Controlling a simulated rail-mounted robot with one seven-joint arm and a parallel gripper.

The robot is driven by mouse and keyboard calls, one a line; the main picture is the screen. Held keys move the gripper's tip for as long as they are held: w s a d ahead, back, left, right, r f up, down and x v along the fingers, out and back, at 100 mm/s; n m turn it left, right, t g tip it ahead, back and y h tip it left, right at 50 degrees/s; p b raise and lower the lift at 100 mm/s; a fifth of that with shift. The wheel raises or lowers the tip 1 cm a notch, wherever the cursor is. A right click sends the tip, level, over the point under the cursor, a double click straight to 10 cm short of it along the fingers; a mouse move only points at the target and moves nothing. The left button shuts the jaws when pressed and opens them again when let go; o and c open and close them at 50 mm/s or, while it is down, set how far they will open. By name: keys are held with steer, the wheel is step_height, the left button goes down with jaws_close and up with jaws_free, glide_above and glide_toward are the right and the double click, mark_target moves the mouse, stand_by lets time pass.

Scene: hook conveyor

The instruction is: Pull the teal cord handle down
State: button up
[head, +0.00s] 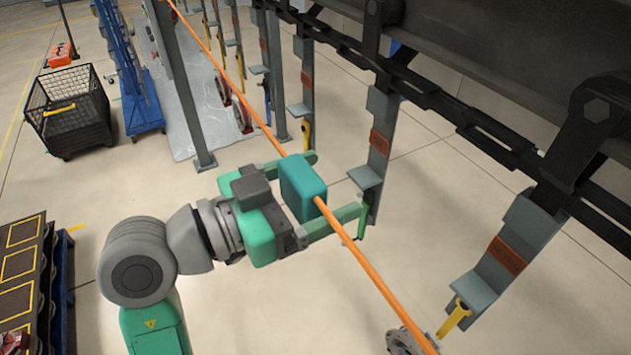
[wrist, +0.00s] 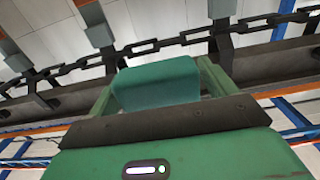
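The teal cord handle (head: 301,187) is a block on the orange cord (head: 356,250), which runs diagonally through the head view. My green gripper (head: 338,186) has its two fingers on either side of the handle, their tips reaching past it. In the wrist view the handle (wrist: 157,84) sits between the fingers (wrist: 158,72), nearly filling the space. I cannot tell whether the fingers press on it or leave a thin gap. The handle's far side is hidden.
A dark overhead chain (head: 425,95) carries several grey hanging hooks; one hanger (head: 378,150) is close to the fingertips. A hook with a yellow end (head: 455,318) hangs at lower right. A black wire basket (head: 72,118) and a dark bench (head: 20,265) stand left. The floor beneath is open.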

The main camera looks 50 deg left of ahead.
mark_target(315, 216)
steer(key=c, duration=1.3)
steer(key=shift+o, duration=0.2)
step_height(315, 216, down, 5)
steer(key=b, duration=0.5)
steer(key=shift+f, duration=0.1)
steer(key=o, duration=1.4)
steer(key=b+v, duration=0.2)
steer(key=v, duration=0.5)
steer(key=shift+s+a, duration=0.1)
steer(key=shift+s, duration=0.3)
